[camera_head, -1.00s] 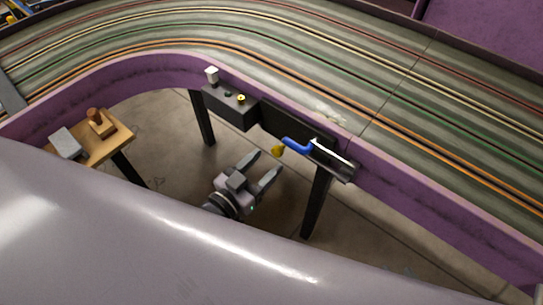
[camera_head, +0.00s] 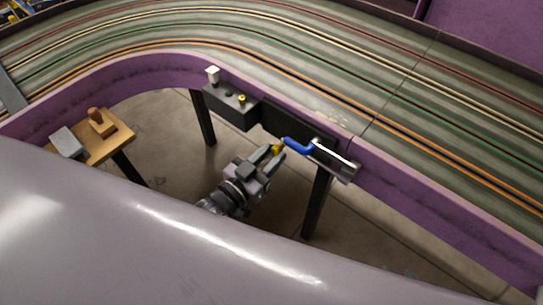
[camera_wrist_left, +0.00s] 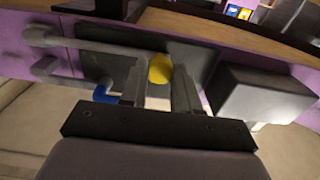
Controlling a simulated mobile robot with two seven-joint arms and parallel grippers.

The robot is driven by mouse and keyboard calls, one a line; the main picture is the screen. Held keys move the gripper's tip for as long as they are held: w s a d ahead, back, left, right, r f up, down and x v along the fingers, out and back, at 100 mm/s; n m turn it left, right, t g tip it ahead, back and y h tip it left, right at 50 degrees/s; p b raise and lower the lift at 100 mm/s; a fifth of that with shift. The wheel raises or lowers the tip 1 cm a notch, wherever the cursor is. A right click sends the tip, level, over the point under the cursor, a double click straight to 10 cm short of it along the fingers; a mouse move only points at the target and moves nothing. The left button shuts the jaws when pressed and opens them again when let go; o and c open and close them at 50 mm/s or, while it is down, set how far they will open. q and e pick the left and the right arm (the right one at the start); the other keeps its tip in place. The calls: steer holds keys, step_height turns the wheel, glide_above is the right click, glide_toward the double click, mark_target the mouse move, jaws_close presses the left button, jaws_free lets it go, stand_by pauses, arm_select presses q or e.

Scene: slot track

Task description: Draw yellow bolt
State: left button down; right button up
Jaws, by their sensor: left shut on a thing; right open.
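The yellow bolt knob (camera_head: 277,148) sticks out from the dark plate (camera_head: 289,126) on the purple track wall. In the left wrist view the yellow knob (camera_wrist_left: 161,69) sits between the fingertips. My left gripper (camera_head: 274,152) is shut on this knob; its fingers (camera_wrist_left: 160,88) touch it from both sides. A blue-gripped lever (camera_head: 298,145) with a silver bar lies just right of the knob. Its blue end (camera_wrist_left: 104,93) also shows in the left wrist view. My right gripper is in neither view.
A dark box (camera_head: 231,106) with small knobs is mounted left of the plate. A table leg (camera_head: 317,203) stands below the lever. The slot track (camera_head: 330,60) runs above.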

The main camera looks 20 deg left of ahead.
arm_select(q)
steer(key=a, duration=0.1)
steer(key=w+a, duration=0.1)
steer(key=a, duration=0.1)
steer(key=w+a, duration=0.1)
steer(key=a, duration=0.1)
steer(key=shift+a, duration=0.15)
steer(key=c, duration=0.8)
jaws_free()
steer(key=shift+a, duration=0.1)
steer(key=shift+s, duration=0.1)
steer(key=v, duration=0.7)
steer(key=shift+p, duration=0.45)
